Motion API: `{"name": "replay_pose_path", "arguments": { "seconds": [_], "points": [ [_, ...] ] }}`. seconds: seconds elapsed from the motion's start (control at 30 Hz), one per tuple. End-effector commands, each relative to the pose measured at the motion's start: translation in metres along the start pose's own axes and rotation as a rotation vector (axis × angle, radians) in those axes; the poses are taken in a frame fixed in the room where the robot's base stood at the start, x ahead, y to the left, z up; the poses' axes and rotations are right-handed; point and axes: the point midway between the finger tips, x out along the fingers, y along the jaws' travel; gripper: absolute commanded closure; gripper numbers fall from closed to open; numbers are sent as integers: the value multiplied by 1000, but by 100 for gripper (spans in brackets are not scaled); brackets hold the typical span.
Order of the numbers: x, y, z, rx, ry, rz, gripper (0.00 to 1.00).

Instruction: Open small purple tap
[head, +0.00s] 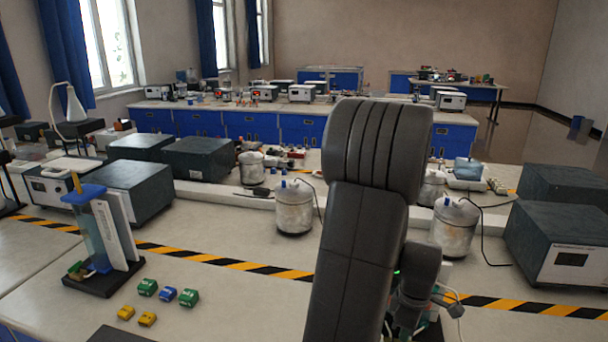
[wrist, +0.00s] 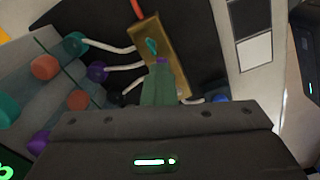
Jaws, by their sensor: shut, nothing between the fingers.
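In the wrist view, a brass-coloured block (wrist: 148,28) lies on a black base, with a small teal tap (wrist: 152,46) on it. A small bit of purple, likely the small purple tap (wrist: 161,60), shows right at the tips of my gripper (wrist: 159,68). The greenish fingers are shut with nothing between them and cover part of the block. I cannot tell whether they touch the purple piece. In the head view my dark arm stands in front and hides most of this apparatus.
In the head view, metal canisters (head: 294,206) stand beside my arm, and small green, blue and yellow blocks (head: 188,297) lie at left.

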Motion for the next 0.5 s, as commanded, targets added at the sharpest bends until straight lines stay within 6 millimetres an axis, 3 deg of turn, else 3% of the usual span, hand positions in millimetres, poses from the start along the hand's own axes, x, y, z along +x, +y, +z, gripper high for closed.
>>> {"name": "replay_pose_path", "arguments": {
  "seconds": [0.23, 0.5],
  "points": [
    [0, 0, 0, -34, 0, 0, 100],
    [0, 0, 0, -323, 0, 0, 100]
  ]
}}
